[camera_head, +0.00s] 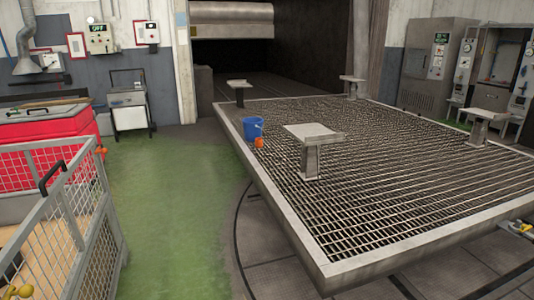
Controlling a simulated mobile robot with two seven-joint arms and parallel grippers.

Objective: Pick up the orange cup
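A small orange cup (259,142) stands on the metal grate near its left edge. It is just in front of a blue bucket (253,128), slightly to its right, and looks upright. I cannot tell whether the cup and bucket touch. Neither of my grippers can be made out in the head view.
The large grate platform (400,185) has a raised pale rim and several pedestals, one (313,134) right of the cup. A wire-sided cart (65,235) stands at the left beside a red bin (45,135). The green floor (170,200) between cart and platform is clear.

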